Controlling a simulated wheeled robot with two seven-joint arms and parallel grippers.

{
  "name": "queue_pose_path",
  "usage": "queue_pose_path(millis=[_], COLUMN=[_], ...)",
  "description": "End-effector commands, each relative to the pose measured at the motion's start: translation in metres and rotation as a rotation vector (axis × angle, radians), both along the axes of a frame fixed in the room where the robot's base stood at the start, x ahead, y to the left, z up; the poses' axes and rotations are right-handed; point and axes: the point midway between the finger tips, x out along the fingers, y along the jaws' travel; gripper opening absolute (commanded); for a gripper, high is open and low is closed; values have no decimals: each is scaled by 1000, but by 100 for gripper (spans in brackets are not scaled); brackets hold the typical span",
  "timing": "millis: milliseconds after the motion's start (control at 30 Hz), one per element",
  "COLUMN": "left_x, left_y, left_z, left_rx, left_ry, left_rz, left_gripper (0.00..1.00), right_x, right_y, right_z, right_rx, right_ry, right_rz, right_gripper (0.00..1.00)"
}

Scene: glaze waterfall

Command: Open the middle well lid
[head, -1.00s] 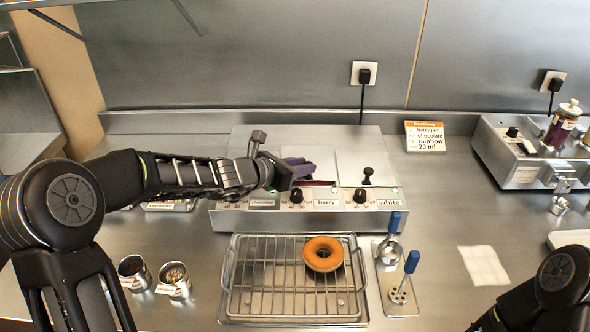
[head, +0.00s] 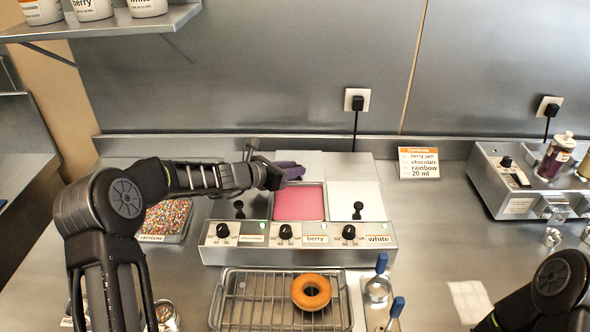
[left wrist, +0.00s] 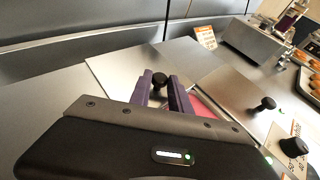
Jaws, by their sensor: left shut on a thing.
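The glaze warmer (head: 300,256) has three wells in a row. The middle well, labelled berry, is uncovered and shows pink glaze (head: 299,204). Its flat metal lid (head: 308,160) lies behind the well opening, toward the wall. My left gripper (head: 289,171) has purple fingers shut on the lid's black knob, which shows between them in the left wrist view (left wrist: 159,80). The left well's lid, with its black knob (head: 239,207), and the right well's lid (head: 366,197) are in place. My right gripper is out of view; only part of that arm shows at bottom right.
A donut (head: 311,292) sits on a wire rack (head: 250,297) in front of the warmer. Blue-handled tools (head: 381,263) stand right of it. A sprinkle tray (head: 167,217) is at left behind my arm. An order card (head: 419,163) stands at the back right.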

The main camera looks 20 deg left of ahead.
Motion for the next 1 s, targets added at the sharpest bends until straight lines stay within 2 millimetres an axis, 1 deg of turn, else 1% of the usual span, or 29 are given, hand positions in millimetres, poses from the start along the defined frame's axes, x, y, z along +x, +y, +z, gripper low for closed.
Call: queue_pose_path(millis=[67,267,300,533,833,1000], left_x=[2,2,2,1,0,-12], left_y=[3,3,3,3,5,13], left_z=[-1,-1,-1,-2,-3,2], left_rx=[3,4,4,5,5,8], left_ry=[1,1,1,3,5,4], left_rz=[8,10,10,9,10,11], left_gripper=[0,0,25,43,43,43], right_x=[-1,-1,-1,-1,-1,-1], right_y=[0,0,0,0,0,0], right_z=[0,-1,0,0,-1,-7], right_rx=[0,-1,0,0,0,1], right_ry=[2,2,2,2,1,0], right_rz=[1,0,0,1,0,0], right_gripper=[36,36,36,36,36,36])
